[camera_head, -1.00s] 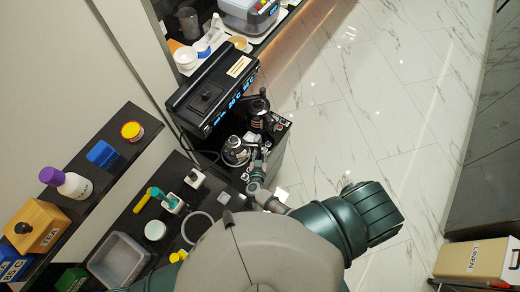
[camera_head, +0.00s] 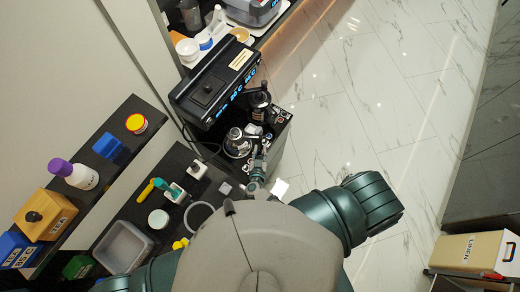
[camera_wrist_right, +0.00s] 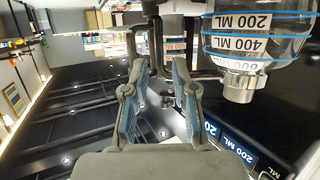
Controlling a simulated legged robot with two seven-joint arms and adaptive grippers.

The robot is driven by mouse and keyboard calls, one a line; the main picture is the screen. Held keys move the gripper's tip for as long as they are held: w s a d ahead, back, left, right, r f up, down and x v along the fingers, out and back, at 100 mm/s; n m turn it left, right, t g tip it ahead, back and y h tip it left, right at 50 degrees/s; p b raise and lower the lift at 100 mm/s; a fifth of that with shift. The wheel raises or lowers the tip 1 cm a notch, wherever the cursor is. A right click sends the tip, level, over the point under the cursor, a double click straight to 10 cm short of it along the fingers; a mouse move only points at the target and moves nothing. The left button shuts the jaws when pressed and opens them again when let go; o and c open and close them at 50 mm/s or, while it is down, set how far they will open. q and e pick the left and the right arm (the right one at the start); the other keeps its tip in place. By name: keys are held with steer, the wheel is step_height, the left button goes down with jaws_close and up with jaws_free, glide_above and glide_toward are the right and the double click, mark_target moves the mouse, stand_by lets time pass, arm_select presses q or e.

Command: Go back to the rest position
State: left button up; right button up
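My right arm reaches from under my body to the black machine. My right gripper (camera_head: 260,158) is small and partly hidden there in the head view. In the right wrist view its two fingers (camera_wrist_right: 163,78) stand apart, with nothing held between them. A clear glass vessel marked in ML (camera_wrist_right: 258,45), with a metal collar, is to the right of the fingers and apart from them. My left upper arm shows at the lower left of the head view; the left gripper is out of view.
The black machine (camera_head: 215,85) with lit displays stands ahead. A shelf on the left holds a purple-capped bottle (camera_head: 75,173), a wooden box (camera_head: 45,215) and a blue block (camera_head: 110,148). A grey bin (camera_head: 123,247) sits below. The marble floor (camera_head: 380,100) on the right is clear.

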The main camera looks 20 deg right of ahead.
steer(key=o, duration=0.6)
steer(key=shift+c, duration=0.2)
